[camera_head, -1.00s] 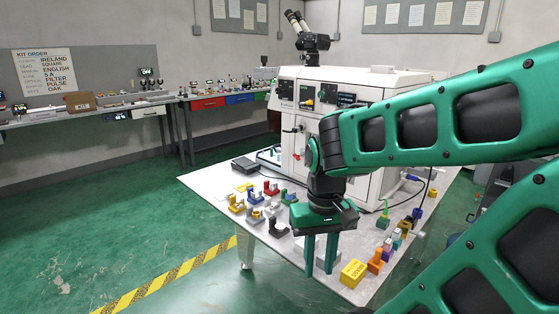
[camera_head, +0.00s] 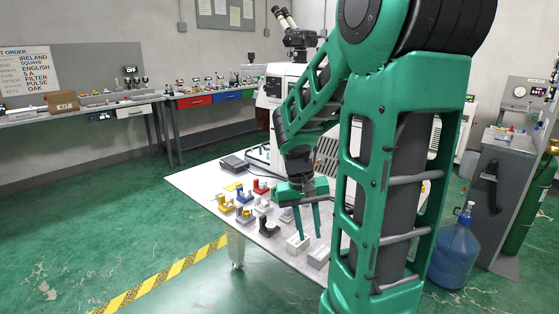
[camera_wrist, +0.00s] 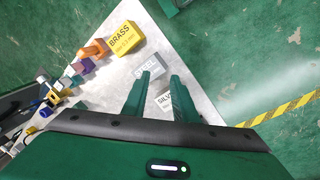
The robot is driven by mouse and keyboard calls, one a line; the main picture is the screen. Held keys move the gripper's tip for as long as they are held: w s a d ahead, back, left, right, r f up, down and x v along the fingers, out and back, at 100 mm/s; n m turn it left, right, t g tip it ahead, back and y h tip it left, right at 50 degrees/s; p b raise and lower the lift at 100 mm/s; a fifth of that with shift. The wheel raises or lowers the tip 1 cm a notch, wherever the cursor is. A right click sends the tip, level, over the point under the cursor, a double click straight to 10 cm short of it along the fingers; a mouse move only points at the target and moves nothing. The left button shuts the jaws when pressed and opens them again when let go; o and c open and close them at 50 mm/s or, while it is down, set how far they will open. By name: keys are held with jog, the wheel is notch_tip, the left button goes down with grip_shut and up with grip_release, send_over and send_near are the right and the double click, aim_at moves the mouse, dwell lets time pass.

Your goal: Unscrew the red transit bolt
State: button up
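The white machine (camera_head: 286,72) stands on the light table (camera_head: 205,181), mostly hidden behind my arm in the head view. I cannot make out the red transit bolt in either current view; my arm covers much of the machine's front. My gripper (camera_head: 308,225) is over the table's front part, pointing down, with its two green fingers apart and nothing held. The fingers also show apart in the wrist view (camera_wrist: 160,88), near a grey block (camera_wrist: 150,74) marked STEEL. Part of another labelled block (camera_wrist: 166,101) shows between them.
Several coloured brackets, including a blue one (camera_head: 242,194) and a black one (camera_head: 267,226), stand on the table left of my gripper. A yellow BRASS block (camera_wrist: 124,38) and an orange piece (camera_wrist: 95,48) lie nearby. A blue water bottle (camera_head: 456,251) stands on the floor at right.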

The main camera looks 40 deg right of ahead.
jog(key=w+d+f+h, duration=0.1)
jog(key=w+d, duration=0.2)
jog(key=w+d+f+g+h, duration=0.1)
jog(key=w+d, duration=0.2)
jog(key=w+d+f+m+h, duration=0.1)
jog(key=w+d+f, duration=0.1)
jog(key=d, duration=0.2)
jog(key=shift+w+d+g+h, duration=0.1)
jog(key=shift+w+g+h, duration=0.2)
jog(key=shift+w+h, duration=0.1)
jog(key=w+d+r+n+h, duration=0.1)
jog(key=w+d+h, duration=0.3)
jog(key=w, duration=0.4)
jog(key=w+d+r+h, duration=0.2)
jog(key=w+d+h, duration=0.2)
jog(key=w, duration=0.4)
jog(key=w+a+r+n+t+h, duration=0.2)
jog(key=w, duration=0.4)
jog(key=w+a+r+n+t+h, duration=0.1)
jog(key=w+r+t+h, duration=0.15)
jog(key=w, duration=0.35)
jog(key=d+f, duration=0.1)
jog(key=d, duration=0.9)
jog(key=shift+w, duration=0.3)
grip_shut()
